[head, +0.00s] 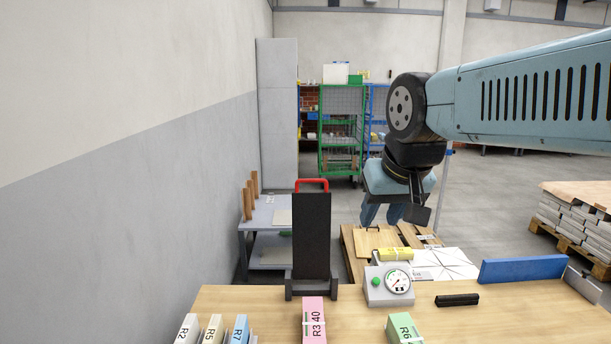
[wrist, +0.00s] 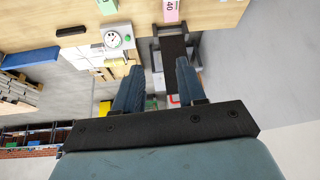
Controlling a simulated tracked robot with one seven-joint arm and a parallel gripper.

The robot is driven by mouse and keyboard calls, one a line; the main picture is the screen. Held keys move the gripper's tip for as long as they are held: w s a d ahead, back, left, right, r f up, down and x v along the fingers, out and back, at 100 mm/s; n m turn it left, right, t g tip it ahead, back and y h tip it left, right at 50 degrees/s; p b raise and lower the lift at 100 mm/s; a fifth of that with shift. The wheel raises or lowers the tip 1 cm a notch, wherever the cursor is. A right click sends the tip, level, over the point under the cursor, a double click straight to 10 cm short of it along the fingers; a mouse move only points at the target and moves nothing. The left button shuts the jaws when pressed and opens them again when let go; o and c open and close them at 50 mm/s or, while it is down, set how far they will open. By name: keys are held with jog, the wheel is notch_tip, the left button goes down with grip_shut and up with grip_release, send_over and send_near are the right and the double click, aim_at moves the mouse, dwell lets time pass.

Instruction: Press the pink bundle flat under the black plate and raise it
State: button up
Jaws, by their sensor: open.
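The black plate (head: 311,235) stands upright at the far edge of the wooden table, with a red handle (head: 312,182) on top and a black base at its foot. The pink bundle (head: 313,318), marked R3 40, lies on the table in front of that base, not under the plate. The wrist view shows the bundle (wrist: 171,11) at the top and the plate (wrist: 175,62) beyond the fingertips. My gripper (head: 388,217) hangs beyond the table, right of the plate. In the wrist view my gripper (wrist: 158,65) is open, with nothing between its fingers.
A gauge box (head: 389,286) with a green button stands right of the plate. A black bar (head: 457,300) and a blue panel (head: 522,269) are further right. White, yellow and blue bundles line the front left; a green bundle (head: 404,328) is front right. A grey side table (head: 267,220) stands behind.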

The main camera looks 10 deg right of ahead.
jog(key=w+r+m+g, duration=0.1)
jog(key=w+r+m, duration=0.3)
jog(key=w, duration=0.8)
jog(key=w+a+r+m+g, duration=0.15)
jog(key=w+m, duration=0.35)
jog(key=w, duration=0.7)
jog(key=w+r+m+g, duration=0.1)
jog(key=w+r+m, duration=0.3)
jog(key=w, duration=0.7)
jog(key=w+f+m+g, duration=0.2)
jog(key=w+f+m, duration=0.4)
jog(key=w, duration=0.7)
jog(key=f, duration=1.3)
jog(key=shift+d+f, duration=0.35)
jog(key=shift+d, duration=0.05)
jog(key=shift+c, duration=0.2)
grip_shut()
